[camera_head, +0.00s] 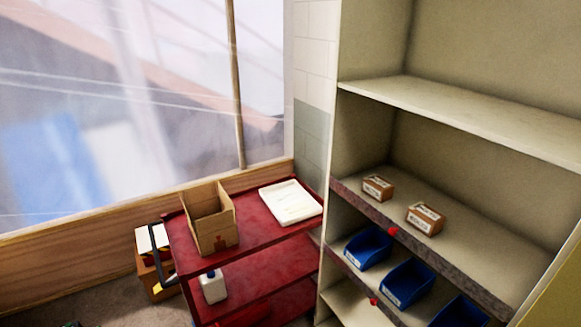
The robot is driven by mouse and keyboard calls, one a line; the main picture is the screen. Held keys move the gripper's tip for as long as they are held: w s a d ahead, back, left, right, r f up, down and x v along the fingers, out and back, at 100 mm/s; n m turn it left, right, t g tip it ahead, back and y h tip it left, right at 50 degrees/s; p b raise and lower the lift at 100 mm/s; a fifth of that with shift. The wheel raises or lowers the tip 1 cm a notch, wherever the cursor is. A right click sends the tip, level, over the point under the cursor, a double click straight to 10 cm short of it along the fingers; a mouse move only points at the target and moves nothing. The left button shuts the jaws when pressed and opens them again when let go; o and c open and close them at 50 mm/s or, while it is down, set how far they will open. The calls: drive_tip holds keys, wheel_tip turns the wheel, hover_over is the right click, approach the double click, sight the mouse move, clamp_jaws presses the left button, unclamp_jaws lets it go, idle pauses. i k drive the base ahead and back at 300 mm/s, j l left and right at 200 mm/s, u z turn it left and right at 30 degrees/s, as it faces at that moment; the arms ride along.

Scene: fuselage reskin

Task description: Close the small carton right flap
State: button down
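An open brown cardboard carton (217,239) stands on the top deck of a red cart. Its top is open and its upper panels stand up. The panel on its right side (234,208) looks raised rather than folded over the opening. The inside bottom of the carton is hidden. My gripper is not in view.
The red cart (262,225) also holds a white tray (291,202) and, lower down, a white bottle (213,287). A shelf unit (466,117) on the right holds two small closed boxes (378,188) and blue bins (407,283). Another box (150,262) stands left of the cart.

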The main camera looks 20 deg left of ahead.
sight(217, 222)
drive_tip(key=u, duration=1.6)
drive_tip(key=i+j+u, duration=0.55)
drive_tip(key=i+j, duration=0.2)
drive_tip(key=i, duration=0.1)
